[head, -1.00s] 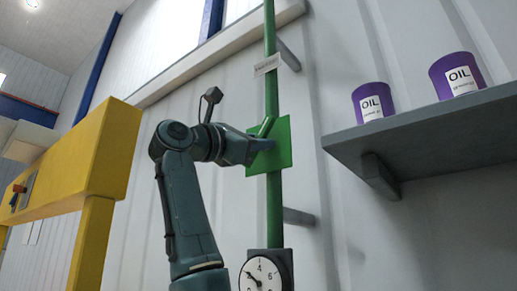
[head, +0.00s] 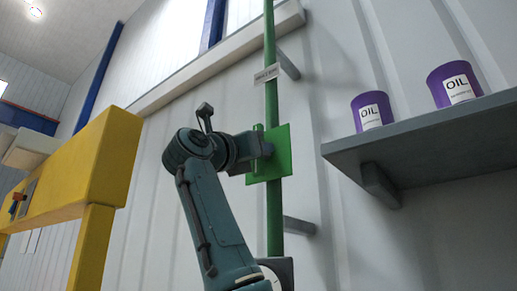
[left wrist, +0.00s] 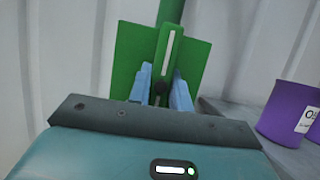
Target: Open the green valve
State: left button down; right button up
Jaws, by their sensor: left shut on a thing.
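The green valve is a square green plate (head: 281,152) on a vertical green pipe (head: 272,100), with a green lever handle (head: 258,130) in front of the plate. In the left wrist view the handle (left wrist: 167,50) has a white stripe and stands nearly upright along the pipe. My left gripper (head: 262,150) is at the plate. The left wrist view shows its blue fingers (left wrist: 160,88) on both sides of the handle's lower part, shut on it. The fingers cover part of the handle in the head view. My right gripper is in neither view.
A grey shelf (head: 430,140) with two purple oil cans (head: 371,110) (head: 453,84) is on the wall to the right. A yellow frame (head: 85,160) stands at the left. My arm mostly hides the gauge (head: 283,268) below.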

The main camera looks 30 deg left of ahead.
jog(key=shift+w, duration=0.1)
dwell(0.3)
pick_arm(q)
jog(key=c, duration=1.3)
grip_release()
jog(key=shift+s, duration=0.1)
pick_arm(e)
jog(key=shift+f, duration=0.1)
pick_arm(q)
jog(key=shift+s+f, duration=0.2)
jog(key=shift+s, duration=0.05)
jog(key=b+v, duration=0.5)
jog(key=v, duration=0.7)
jog(key=shift+s, duration=0.25)
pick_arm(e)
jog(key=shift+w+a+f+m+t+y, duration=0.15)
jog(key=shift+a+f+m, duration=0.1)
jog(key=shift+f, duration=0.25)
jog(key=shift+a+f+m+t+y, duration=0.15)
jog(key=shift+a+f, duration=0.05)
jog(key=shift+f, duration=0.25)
